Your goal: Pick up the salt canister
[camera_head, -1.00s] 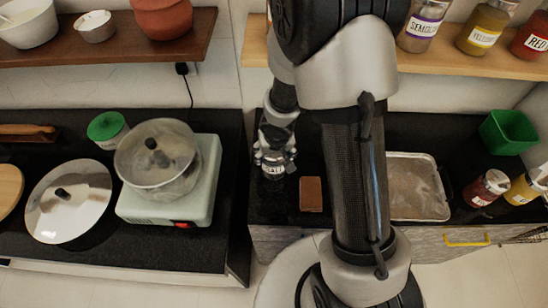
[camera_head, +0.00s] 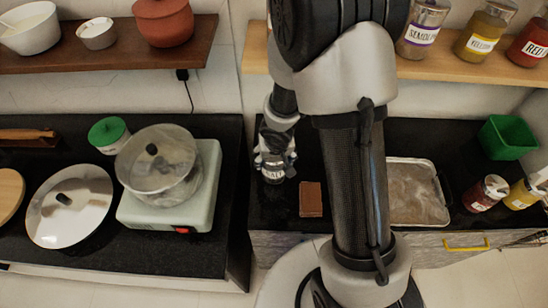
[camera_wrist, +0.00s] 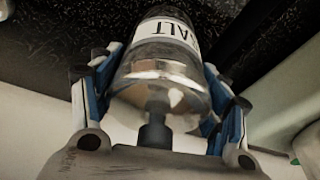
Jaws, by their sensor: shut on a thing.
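The salt canister (camera_head: 270,177) is a clear or shiny container with a white label; the letters "ALT" show in the wrist view (camera_wrist: 165,70). My gripper (camera_head: 273,163) is at the dark counter left of my arm, shut around the canister. In the wrist view, the blue-padded fingers (camera_wrist: 158,88) press on both sides of it.
A brown box (camera_head: 311,199) lies on the counter just right of the canister. A metal tray (camera_head: 418,192), a green bin (camera_head: 508,137) and spice jars are further right. Across a gap on the left, a stove (camera_head: 205,185) holds a lidded pot (camera_head: 158,165). A jar shelf (camera_head: 470,62) hangs above.

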